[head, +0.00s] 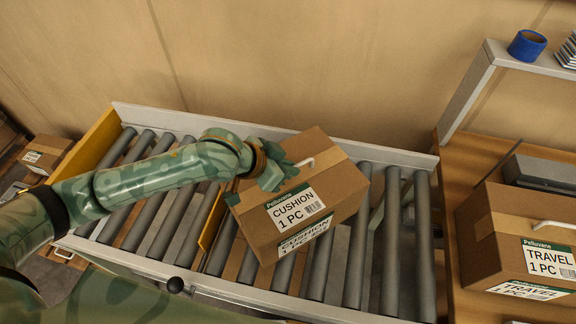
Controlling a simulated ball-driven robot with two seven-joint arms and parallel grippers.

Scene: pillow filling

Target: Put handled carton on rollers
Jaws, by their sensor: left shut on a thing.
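A brown handled carton (336,189) labelled "Cushion 1 PC" is at the middle of the roller conveyor (425,240). It looks tilted, with its top and front label faces showing, and a small white handle (305,162) on top. My left gripper (283,172) is at the carton's upper left edge and is shut on it; its fingertips are partly hidden. I cannot tell whether the carton's underside touches the rollers. My right gripper is not in view.
Another handled carton labelled "Travel" (500,225) stands on the wooden table at right. A shelf (470,85) holds blue tape (527,45). A yellow divider (212,222) stands left of the held carton. Rollers to the right are clear.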

